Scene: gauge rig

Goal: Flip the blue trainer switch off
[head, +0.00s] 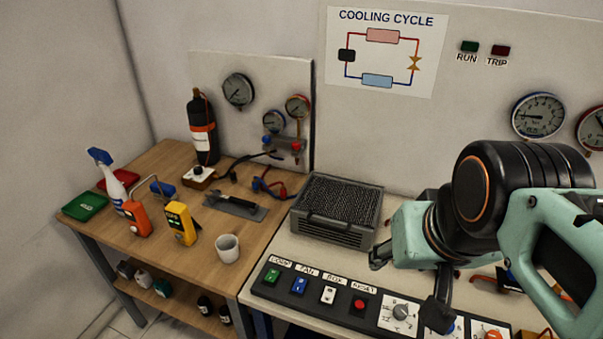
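The blue switch (299,285) is on the black control strip along the front of the trainer bench, under the label FAN. It sits between a green switch (272,275) and a white switch (328,294). Its rocker position is too small to tell. My gripper (408,286) is to the right of the blue switch and apart from it, above the strip near the dial knob. Its two dark fingers are spread wide with nothing between them, so it is open. My arm hides part of the bench at the right.
A red button (359,304) and a dial knob (400,312) continue the strip rightward. A grey finned unit (338,212) stands behind the switches. A white mug (228,248) stands on the wooden table to the left. The space directly above the blue switch is clear.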

